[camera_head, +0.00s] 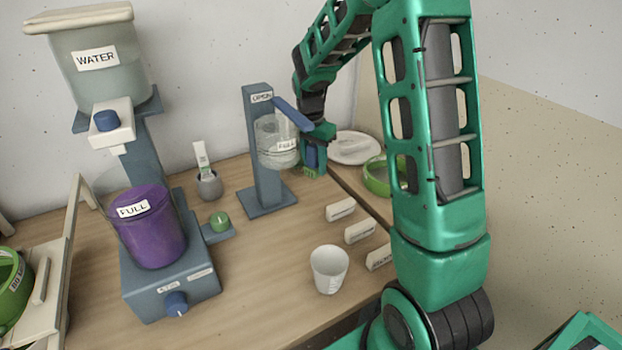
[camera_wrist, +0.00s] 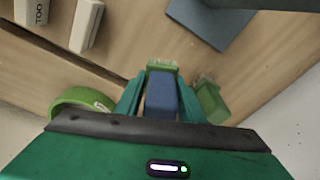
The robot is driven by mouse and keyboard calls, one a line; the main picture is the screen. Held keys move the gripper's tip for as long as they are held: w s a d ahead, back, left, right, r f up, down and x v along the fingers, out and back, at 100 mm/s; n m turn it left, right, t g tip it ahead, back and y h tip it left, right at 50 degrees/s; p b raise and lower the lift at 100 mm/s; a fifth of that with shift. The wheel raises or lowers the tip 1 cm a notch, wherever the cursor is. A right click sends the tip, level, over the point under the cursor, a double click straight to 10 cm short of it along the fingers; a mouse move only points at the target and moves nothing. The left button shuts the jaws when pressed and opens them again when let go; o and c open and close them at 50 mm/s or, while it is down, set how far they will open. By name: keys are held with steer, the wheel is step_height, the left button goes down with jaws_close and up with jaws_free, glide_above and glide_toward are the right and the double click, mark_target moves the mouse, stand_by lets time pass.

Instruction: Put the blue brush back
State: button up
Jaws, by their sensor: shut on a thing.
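My gripper (camera_head: 316,160) is shut on the blue brush (camera_wrist: 162,97), whose blue body sits between the two fingers in the wrist view. A green end with pale tips shows beyond the blue part. The brush also shows in the head view (camera_head: 311,156), pointing down near the back of the table, just right of the blue stand (camera_head: 266,150). I cannot tell whether its tip touches the table. A green piece (camera_wrist: 211,101) shows right of the fingers in the wrist view; what it is is unclear.
A green ring-shaped bowl (camera_head: 377,178) and a white plate (camera_head: 355,147) lie right of my gripper. Several white label blocks (camera_head: 341,209) and a white cup (camera_head: 329,268) stand nearer. A grey pot (camera_head: 209,186) and the purple mixer vessel (camera_head: 147,230) are left.

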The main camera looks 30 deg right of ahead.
mark_target(314, 187)
steer(key=shift+f, duration=2.6)
steer(key=o, duration=1.1)
steer(key=shift+f, duration=0.1)
steer(key=shift+o, duration=0.2)
steer(key=shift+s+a+r, duration=0.1)
steer(key=shift+a+r, duration=0.1)
steer(key=shift+r, duration=1.75)
steer(key=shift+s+a+r, duration=0.1)
steer(key=shift+a+r, duration=0.1)
steer(key=shift+r, duration=1.7)
